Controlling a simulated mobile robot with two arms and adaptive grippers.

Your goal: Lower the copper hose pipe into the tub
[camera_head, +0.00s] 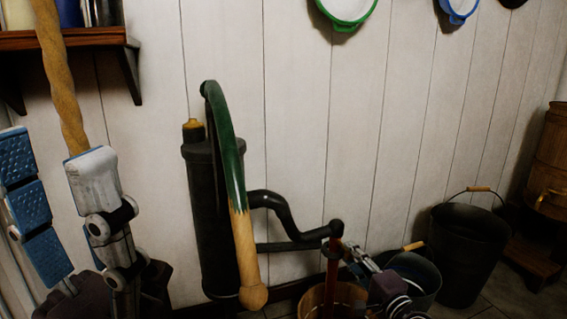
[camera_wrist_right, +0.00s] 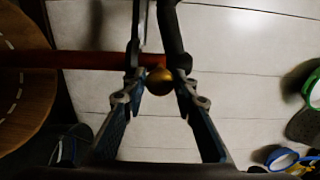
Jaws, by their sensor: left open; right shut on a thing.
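The copper hose pipe (camera_head: 331,278) looks dark red and hangs upright below the end of the black pump spout (camera_head: 285,210). It overlaps the wooden tub (camera_head: 312,300) in the head view; its lower end is out of sight. In the wrist view the pipe (camera_wrist_right: 80,59) crosses the tub (camera_wrist_right: 25,85). My right gripper (camera_head: 345,248) is shut at the pipe's upper end, by the spout. A brass ball (camera_wrist_right: 160,80) shows between its fingers in the wrist view. My left gripper (camera_head: 52,155) is open and empty at the far left, well away from the pipe.
The black pump (camera_head: 210,225) has a green and wood handle (camera_head: 236,190). A small bucket (camera_head: 418,272) and a large dark bucket (camera_head: 465,245) stand right of the tub. A wooden barrel (camera_head: 548,160) is at the right edge. A shelf (camera_head: 80,38) is at upper left.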

